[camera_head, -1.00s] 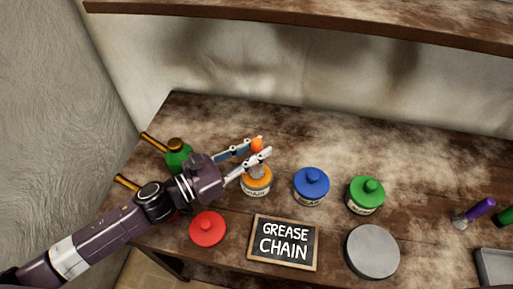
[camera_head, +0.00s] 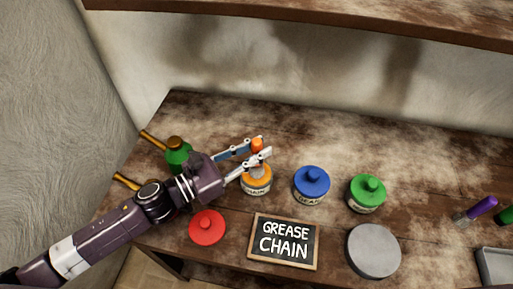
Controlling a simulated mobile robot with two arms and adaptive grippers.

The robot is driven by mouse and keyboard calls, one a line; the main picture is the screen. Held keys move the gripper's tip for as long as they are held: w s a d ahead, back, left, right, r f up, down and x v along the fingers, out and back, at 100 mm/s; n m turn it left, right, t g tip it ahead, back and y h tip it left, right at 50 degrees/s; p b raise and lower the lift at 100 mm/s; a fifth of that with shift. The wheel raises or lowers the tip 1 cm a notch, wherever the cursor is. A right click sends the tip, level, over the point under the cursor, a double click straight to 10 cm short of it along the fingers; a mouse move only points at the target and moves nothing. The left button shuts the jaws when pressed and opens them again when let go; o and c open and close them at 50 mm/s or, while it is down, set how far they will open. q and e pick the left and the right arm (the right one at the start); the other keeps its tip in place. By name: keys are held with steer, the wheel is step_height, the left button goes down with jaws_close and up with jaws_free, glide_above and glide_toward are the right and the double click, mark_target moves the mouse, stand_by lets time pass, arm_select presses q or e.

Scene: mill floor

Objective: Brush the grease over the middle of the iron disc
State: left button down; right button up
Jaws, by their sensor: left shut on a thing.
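My left gripper (camera_head: 264,147) is shut on a brush with an orange handle (camera_head: 257,145). The brush stands nearly upright over an orange jar (camera_head: 257,187), and its grey lower part shows at the jar's mouth. How deep the bristles sit is hidden. The jar's label is partly readable as a word like "CHAIN". The iron disc (camera_head: 373,251), grey and round, lies bare at the table's front right. A sign (camera_head: 283,242) in front of the jar reads "GREASE CHAIN". My right gripper does not show.
A blue lidded jar (camera_head: 311,186) and a green lidded jar (camera_head: 367,193) stand right of the orange one. A red lid or jar (camera_head: 207,227) is at front left. Green bottles (camera_head: 177,152) stand behind my left arm. A purple-handled brush (camera_head: 476,210) and a grey tray (camera_head: 497,268) are at right.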

mark_target(257, 141)
arm_select(q)
steer(key=shift+f, duration=0.35)
stand_by(1.1)
step_height(257, 141, up, 7)
steer(key=p, duration=0.5)
steer(key=shift+r+p, duration=0.2)
steer(key=shift+p, duration=0.1)
steer(key=shift+f, duration=0.15)
stand_by(0.6)
